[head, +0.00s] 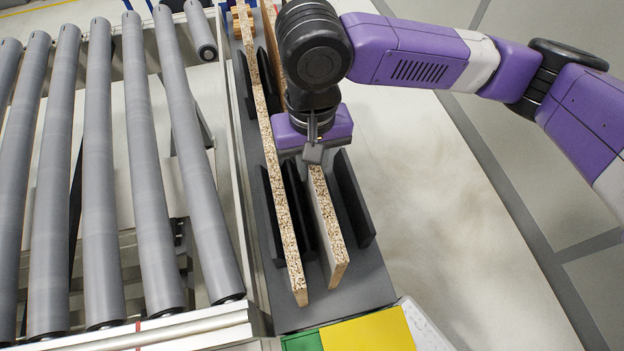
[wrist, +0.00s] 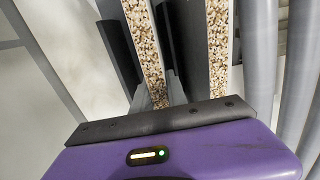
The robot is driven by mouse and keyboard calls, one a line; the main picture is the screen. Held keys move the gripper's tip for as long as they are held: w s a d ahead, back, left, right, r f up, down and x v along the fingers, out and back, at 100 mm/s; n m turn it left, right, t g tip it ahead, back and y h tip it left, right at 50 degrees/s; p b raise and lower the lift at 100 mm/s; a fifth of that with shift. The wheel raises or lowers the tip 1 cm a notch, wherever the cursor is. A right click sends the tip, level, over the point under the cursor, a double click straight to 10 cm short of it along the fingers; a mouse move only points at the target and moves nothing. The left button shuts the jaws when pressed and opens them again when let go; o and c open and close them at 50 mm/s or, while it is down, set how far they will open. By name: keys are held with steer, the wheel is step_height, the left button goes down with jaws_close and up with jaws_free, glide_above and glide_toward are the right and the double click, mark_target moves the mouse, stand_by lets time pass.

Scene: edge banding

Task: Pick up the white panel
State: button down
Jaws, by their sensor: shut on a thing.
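Two thin upright panels with speckled chipboard top edges stand side by side in a dark rack. The right one in the head view, the white panel (head: 328,228), shows a pale side face; it is the left one in the wrist view (wrist: 146,45). My gripper (head: 314,160) is over its top edge and shut on it, with the fingers either side of the board in the wrist view (wrist: 160,98). The other panel (head: 281,200) stands just left of it in the head view, apart from the fingers. My gripper hides part of the held panel.
Black upright dividers (head: 353,198) flank the panels closely. A grey roller conveyor (head: 100,180) runs along the left of the rack. Yellow (head: 368,333) and green (head: 302,342) blocks sit at the rack's near end. Open floor (head: 450,230) lies to the right.

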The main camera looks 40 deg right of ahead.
steer(key=shift+r, duration=0.1)
step_height(320, 180, up, 20)
steer(key=p, duration=0.1)
stand_by(0.4)
